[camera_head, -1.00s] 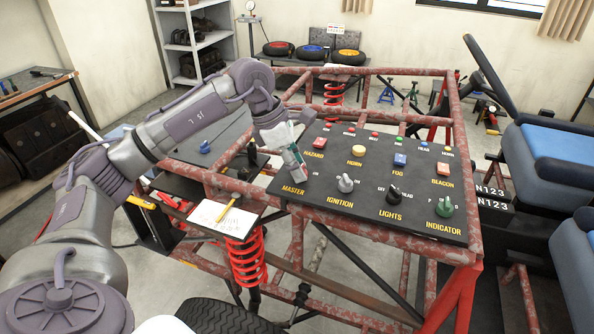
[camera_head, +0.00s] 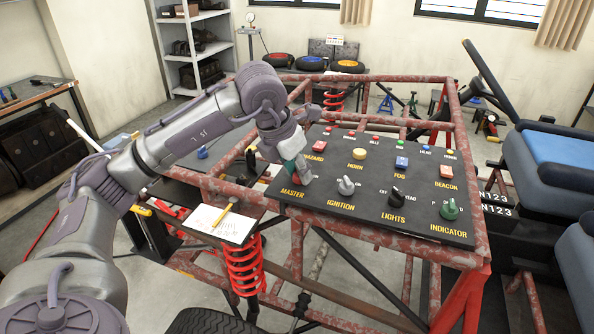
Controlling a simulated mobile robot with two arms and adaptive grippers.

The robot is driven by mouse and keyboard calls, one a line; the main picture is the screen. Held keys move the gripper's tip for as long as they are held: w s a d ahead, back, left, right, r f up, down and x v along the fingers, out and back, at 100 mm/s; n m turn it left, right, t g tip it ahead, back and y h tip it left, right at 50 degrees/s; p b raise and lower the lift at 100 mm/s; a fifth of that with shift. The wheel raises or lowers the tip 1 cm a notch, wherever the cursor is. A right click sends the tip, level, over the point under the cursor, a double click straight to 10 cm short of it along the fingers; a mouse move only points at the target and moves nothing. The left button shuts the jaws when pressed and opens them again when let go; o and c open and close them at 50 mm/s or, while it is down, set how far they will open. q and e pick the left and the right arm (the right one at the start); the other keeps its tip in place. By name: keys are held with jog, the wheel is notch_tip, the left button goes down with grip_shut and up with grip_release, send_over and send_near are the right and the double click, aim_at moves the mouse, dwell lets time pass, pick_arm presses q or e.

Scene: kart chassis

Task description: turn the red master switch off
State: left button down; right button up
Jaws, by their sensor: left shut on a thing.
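The red master switch (camera_head: 290,167) sits above the MASTER label at the left end of the black panel (camera_head: 330,212). Only a bit of red shows; the rest is hidden behind my left gripper. My left gripper (camera_head: 302,179) comes down from the upper left, with its fingers closed at the switch. The switch's exact angle cannot be read. My right gripper is not in view.
To the right are the grey ignition knob (camera_head: 346,186), black lights knob (camera_head: 396,197) and green indicator knob (camera_head: 449,209). The red hazard button (camera_head: 319,146) is close behind my gripper. A rusty red tube frame (camera_head: 375,263) surrounds the panel.

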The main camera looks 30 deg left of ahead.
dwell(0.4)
pick_arm(q)
jog(key=c, duration=0.8)
grip_release()
jog(key=shift+c, duration=0.2)
jog(key=v, duration=1.2)
